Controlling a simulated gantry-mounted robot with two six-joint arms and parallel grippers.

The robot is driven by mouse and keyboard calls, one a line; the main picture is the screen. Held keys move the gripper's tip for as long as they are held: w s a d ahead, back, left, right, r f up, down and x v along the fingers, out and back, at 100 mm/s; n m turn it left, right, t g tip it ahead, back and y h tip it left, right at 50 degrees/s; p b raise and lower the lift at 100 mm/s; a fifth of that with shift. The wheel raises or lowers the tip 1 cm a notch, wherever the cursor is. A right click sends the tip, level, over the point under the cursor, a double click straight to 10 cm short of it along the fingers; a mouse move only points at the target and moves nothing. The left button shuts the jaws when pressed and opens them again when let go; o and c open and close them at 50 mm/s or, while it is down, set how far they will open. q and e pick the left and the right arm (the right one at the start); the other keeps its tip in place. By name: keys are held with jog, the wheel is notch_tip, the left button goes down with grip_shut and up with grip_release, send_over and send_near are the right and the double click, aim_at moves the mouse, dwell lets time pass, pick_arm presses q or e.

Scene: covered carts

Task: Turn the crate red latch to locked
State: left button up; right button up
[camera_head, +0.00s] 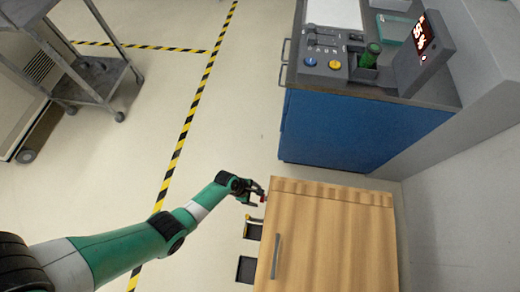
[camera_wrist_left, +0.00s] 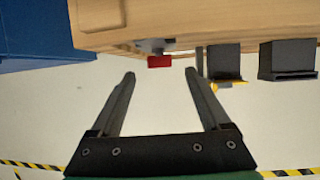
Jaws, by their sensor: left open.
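The wooden crate (camera_head: 335,235) stands at the lower right in the head view, and its edge (camera_wrist_left: 200,18) crosses the top of the left wrist view. The red latch (camera_wrist_left: 159,61) sticks out from the crate's side in the left wrist view. In the head view the red latch (camera_head: 263,198) is a small red spot beside my gripper. My left gripper (camera_head: 260,194) is at the crate's left side near its far corner. In the left wrist view its two fingers (camera_wrist_left: 160,75) are open, with the latch just beyond and between the tips. Contact is not visible. My right gripper is not in view.
Two dark brackets (camera_wrist_left: 224,62), (camera_wrist_left: 287,61) sit along the same crate side, one with a yellow part (camera_wrist_left: 230,84). A blue cabinet (camera_head: 345,130) with a control panel stands behind. A grey cart (camera_head: 95,75) is at upper left. Open floor lies left of the crate.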

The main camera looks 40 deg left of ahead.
pick_arm(q)
jog(key=b+x, duration=0.2)
jog(key=x, duration=0.2)
jog(key=shift+w+f+b, duration=0.15)
jog(key=shift+f+b, duration=0.1)
jog(key=shift+b, duration=0.05)
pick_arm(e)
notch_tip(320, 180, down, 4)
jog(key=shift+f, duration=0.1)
pick_arm(q)
grip_shut()
